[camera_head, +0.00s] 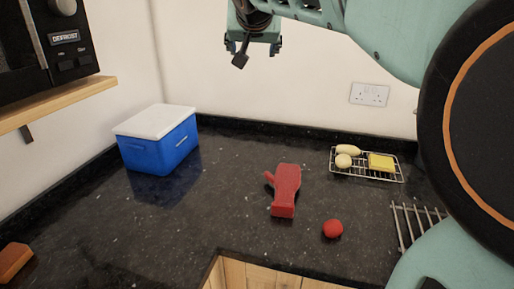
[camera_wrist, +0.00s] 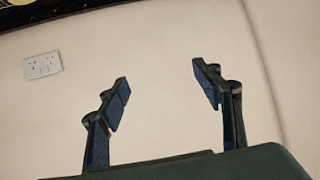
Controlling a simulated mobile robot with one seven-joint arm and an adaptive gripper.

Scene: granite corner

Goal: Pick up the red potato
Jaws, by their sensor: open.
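A small round red potato (camera_head: 333,229) lies on the dark granite counter near its front edge, right of the middle in the head view. My gripper (camera_head: 252,48) hangs high above the counter at the top of the head view, far from the potato. In the wrist view my gripper (camera_wrist: 160,88) is open, with nothing between its two fingers. The wrist view shows mainly the cream wall behind the fingers; the potato is not in that view.
A red oven mitt (camera_head: 285,190) lies left of the potato. A wire rack (camera_head: 397,179) with yellowish food stands behind right, and a metal rack (camera_head: 412,222) lies at right. A blue cooler (camera_head: 158,152) with white lid stands at back left. A wooden shelf (camera_head: 62,103) juts out left.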

